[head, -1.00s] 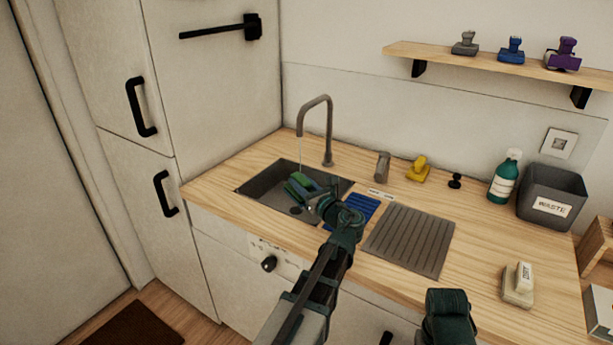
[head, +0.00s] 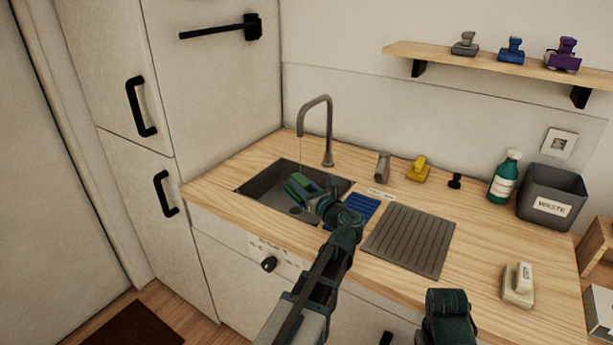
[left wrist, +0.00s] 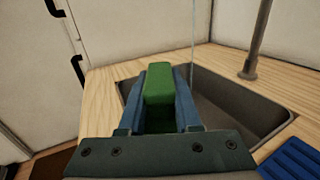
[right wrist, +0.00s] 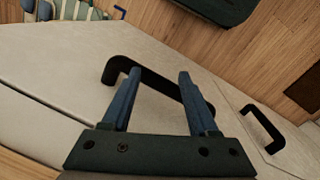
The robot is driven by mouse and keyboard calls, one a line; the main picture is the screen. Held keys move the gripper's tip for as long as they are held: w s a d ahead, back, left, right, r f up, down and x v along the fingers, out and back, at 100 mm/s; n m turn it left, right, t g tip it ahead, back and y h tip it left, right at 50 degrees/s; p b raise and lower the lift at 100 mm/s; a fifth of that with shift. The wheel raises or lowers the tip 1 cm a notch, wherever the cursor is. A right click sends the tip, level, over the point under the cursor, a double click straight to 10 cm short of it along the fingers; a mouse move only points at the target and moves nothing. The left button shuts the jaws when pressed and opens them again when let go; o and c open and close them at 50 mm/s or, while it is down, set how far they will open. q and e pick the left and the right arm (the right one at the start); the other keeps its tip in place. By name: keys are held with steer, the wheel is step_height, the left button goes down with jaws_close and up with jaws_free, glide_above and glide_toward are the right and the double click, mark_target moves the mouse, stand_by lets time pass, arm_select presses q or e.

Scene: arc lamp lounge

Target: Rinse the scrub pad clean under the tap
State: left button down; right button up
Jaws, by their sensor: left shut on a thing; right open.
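My left gripper (head: 306,191) is shut on the green scrub pad (head: 297,187), held over the grey sink (head: 262,186). In the left wrist view the pad (left wrist: 158,84) stands between the blue fingers. The tap (head: 328,135) arches over the sink, and a thin stream of water (head: 300,152) falls from it. In the left wrist view the stream (left wrist: 193,45) passes to the right of the pad's top and drops behind a finger; I cannot tell whether it touches the pad. My right gripper (right wrist: 156,88) is open and empty, near a black cabinet handle (right wrist: 150,75).
A blue ribbed mat (head: 362,207) and a grey draining board (head: 410,240) lie right of the sink. A yellow stamp-shaped thing (head: 418,170), green bottle (head: 504,178), waste bin (head: 552,197) and cream block (head: 518,287) stand on the counter.

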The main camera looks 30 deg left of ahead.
stand_by(0.4)
arm_select(q)
steer(key=s+d+r+p, duration=0.1)
steer(key=s+r+p, duration=0.3)
steer(key=s, duration=0.1)
steer(key=shift+d, duration=0.2)
steer(key=shift+w, duration=0.1)
stand_by(0.5)
